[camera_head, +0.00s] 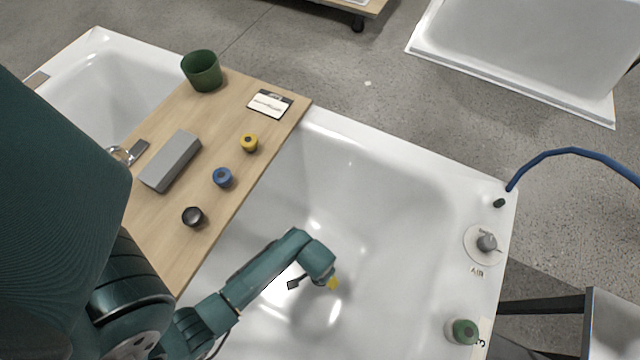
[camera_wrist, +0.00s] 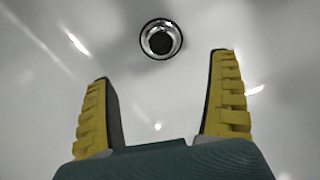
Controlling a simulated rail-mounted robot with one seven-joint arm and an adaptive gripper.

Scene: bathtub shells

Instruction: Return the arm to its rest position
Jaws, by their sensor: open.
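My arm reaches out over the white bathtub (camera_head: 400,190), its forearm low above the basin. My gripper (camera_wrist: 160,95) shows in the wrist view with its two yellow-padded fingers spread wide apart and nothing between them. In the head view my gripper (camera_head: 333,284) is mostly hidden behind the wrist, with only a bit of yellow showing. A round drain (camera_wrist: 160,39) with a chrome rim and dark centre lies in the tub floor beyond the fingertips.
A wooden board (camera_head: 222,120) across the tub holds a green cup (camera_head: 202,71), grey block (camera_head: 171,161), card (camera_head: 270,104), and yellow (camera_head: 249,142), blue (camera_head: 222,177) and black (camera_head: 193,217) knobs.

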